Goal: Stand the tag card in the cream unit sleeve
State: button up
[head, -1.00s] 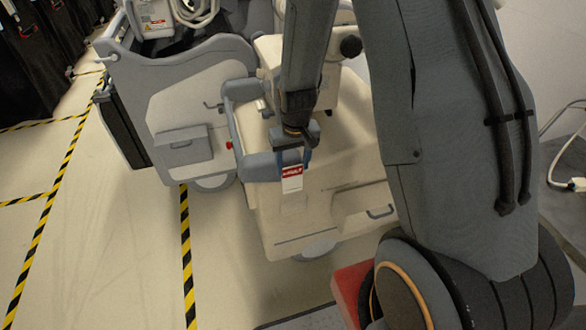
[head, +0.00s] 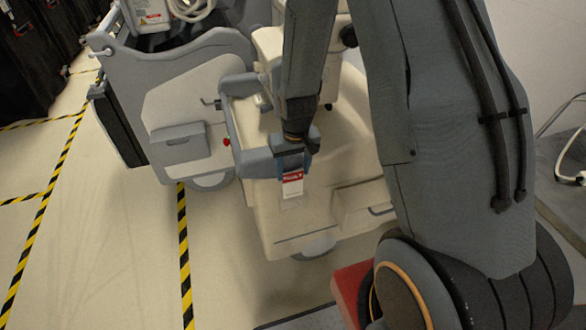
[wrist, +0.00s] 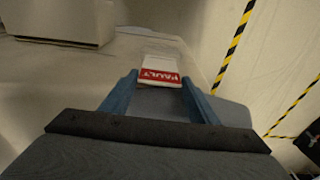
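The tag card (head: 292,186) is white with a red printed band. It hangs below my gripper (head: 291,169) in the head view. In the wrist view the card (wrist: 160,73) spans the gap between the two blue fingertips of my gripper (wrist: 161,78), which appear shut on its side edges. The cream unit (head: 285,225) is a covered cart with a grey-blue handle frame (head: 235,140) at its left. The card appears in front of its cream body; I cannot tell the gap. I cannot make out a sleeve; my arm covers part of the unit.
A grey cart (head: 150,80) with a grey box (head: 178,143) on its panel stands at the left, close to the cream unit. Yellow-black floor tape (head: 184,250) runs beside them. The floor at the left is clear. A red block (head: 350,285) shows near my base.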

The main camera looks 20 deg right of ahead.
jog(key=o, duration=0.4)
jog(key=shift+s+r+b, duration=0.25)
jog(key=shift+r, duration=1.7)
jog(key=shift+s+r+b, duration=0.2)
jog(key=shift+r, duration=1.75)
jog(key=shift+g, duration=0.4)
jog(key=s+r, duration=0.3)
jog(key=s, duration=0.2)
jog(key=s+r, duration=0.2)
jog(key=s, duration=0.3)
jog(key=s+r, duration=0.3)
jog(key=s, duration=0.3)
jog(key=shift+r, duration=0.35)
